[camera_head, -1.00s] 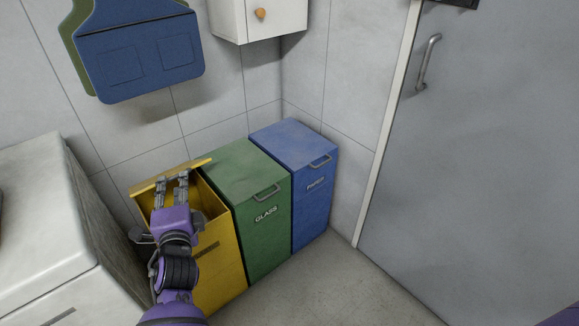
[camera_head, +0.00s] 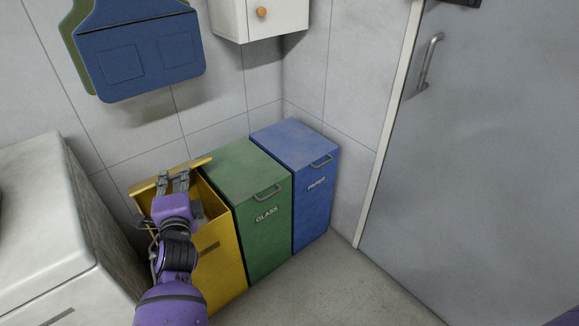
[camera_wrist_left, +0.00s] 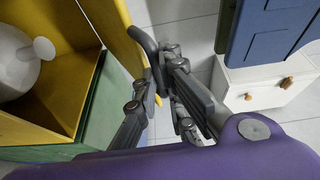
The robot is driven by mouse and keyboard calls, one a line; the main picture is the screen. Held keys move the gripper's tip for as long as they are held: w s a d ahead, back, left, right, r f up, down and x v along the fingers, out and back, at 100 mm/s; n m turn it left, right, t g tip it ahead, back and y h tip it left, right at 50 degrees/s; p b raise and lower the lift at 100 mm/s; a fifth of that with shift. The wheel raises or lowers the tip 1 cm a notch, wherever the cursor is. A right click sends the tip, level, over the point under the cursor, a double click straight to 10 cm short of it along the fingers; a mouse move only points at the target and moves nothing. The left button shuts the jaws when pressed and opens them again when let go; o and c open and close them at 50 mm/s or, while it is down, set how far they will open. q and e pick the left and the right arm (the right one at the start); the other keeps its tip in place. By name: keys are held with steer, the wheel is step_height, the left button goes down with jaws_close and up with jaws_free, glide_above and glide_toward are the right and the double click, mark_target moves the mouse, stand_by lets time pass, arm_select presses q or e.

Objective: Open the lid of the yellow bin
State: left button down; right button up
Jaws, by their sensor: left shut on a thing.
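The yellow bin (camera_head: 222,262) stands at the left of the row of bins. Its yellow lid (camera_head: 143,190) is raised at the back, upright or nearly so, and the bin's mouth is open. My left gripper (camera_head: 174,182) is at the raised lid, above the open mouth. In the left wrist view the gripper (camera_wrist_left: 160,88) is shut on the lid's dark handle (camera_wrist_left: 147,45), with the lid (camera_wrist_left: 112,28) beside it. My arm hides part of the bin's front. My right gripper is out of view.
A green GLASS bin (camera_head: 262,235) and a blue PAPER bin (camera_head: 314,210) stand shut to the right. A white appliance (camera_head: 45,225) is close on the left. A white object (camera_wrist_left: 15,65) lies inside the yellow bin. A blue hanging organizer (camera_head: 140,55) is above.

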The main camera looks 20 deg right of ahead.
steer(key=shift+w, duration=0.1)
arm_select(q)
steer(key=w+a+r+g+p, duration=0.2)
steer(key=w+r+p, duration=0.4)
steer(key=w+r, duration=0.1)
steer(key=w+a+r+n+g+p, duration=0.1)
steer(key=w+a+r+p, duration=0.2)
steer(key=w+r+p, duration=0.3)
steer(key=w, duration=0.3)
steer(key=shift+w+r+g, duration=0.15)
steer(key=shift+r+g, duration=0.25)
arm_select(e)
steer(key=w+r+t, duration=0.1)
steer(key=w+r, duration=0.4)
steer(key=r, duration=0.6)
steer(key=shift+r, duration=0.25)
arm_select(q)
steer(key=shift+a, duration=0.1)
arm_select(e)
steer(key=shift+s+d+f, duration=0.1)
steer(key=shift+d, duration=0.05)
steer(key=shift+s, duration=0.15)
